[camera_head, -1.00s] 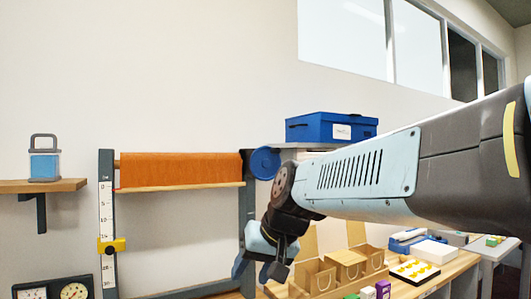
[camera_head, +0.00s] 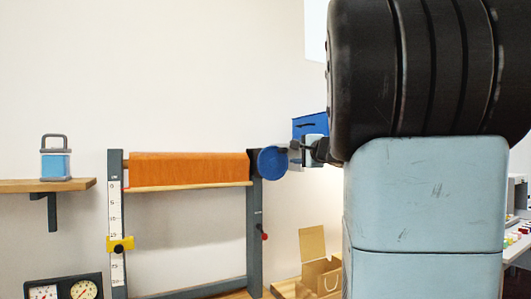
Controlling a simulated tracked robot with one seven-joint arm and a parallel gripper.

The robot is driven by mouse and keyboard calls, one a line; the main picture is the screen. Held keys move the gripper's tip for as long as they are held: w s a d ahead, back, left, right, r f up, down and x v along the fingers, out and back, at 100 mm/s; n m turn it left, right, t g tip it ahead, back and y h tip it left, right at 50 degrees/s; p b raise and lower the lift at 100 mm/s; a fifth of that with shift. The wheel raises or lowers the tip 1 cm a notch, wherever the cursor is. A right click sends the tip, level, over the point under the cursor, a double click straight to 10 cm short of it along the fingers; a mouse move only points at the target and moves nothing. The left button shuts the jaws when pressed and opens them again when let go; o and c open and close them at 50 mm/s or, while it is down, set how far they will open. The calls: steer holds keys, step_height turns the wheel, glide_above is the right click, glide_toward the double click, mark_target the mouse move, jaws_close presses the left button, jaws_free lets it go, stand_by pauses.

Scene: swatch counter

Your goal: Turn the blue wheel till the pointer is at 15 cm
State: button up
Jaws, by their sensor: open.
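The blue wheel (camera_head: 272,162) is at the right end of the roller with orange cloth (camera_head: 190,167), on the right post. A white scale (camera_head: 115,210) runs down the left post. A thin red tip (camera_head: 125,188) at the left end of the cloth's bottom bar is near the scale's 0. A yellow slider (camera_head: 119,244) sits lower on the scale; its exact reading is too small to tell. My gripper (camera_head: 297,152) is open, at the wheel's right edge, seen partly behind my arm. I cannot tell whether it touches the wheel.
A red knob (camera_head: 264,237) is on the right post. A blue box (camera_head: 309,125) is behind my gripper. A wooden shelf (camera_head: 30,187) with a blue lantern-like item (camera_head: 56,163) is left. My arm hides much of the right side.

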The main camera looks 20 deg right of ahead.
mark_target(286, 151)
steer(key=shift+w+r, duration=0.1)
steer(key=shift+w, duration=3.95)
